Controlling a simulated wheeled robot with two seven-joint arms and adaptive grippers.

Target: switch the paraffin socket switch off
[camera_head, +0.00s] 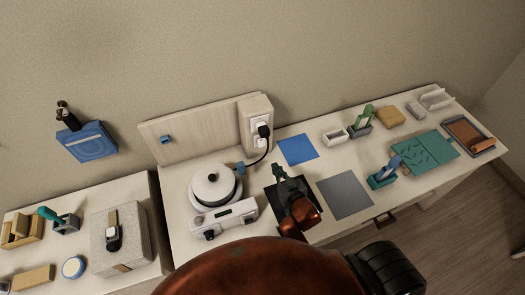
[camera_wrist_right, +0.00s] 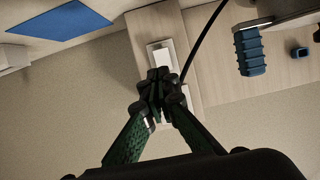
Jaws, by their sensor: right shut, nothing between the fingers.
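The paraffin socket is a white wall socket on a wooden box (camera_head: 257,118) at the back of the desk, with a black plug (camera_head: 264,130) and cable. In the right wrist view a white socket plate (camera_wrist_right: 160,54) shows beyond my fingertips, partly hidden by them. The switch's position is too small to tell. My right gripper (camera_head: 279,169) is shut and empty, in front of and below the socket box in the head view. In the wrist view its closed tips (camera_wrist_right: 157,82) overlap the plate; I cannot tell whether they touch it. My left gripper is not in view.
The white wax warmer (camera_head: 213,186) stands left of my right arm, with a blue handle (camera_wrist_right: 249,52) near the cable (camera_wrist_right: 204,40). A blue mat (camera_head: 297,149) and a grey mat (camera_head: 345,195) lie to the right. A wooden back panel (camera_head: 195,131) stands behind the warmer.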

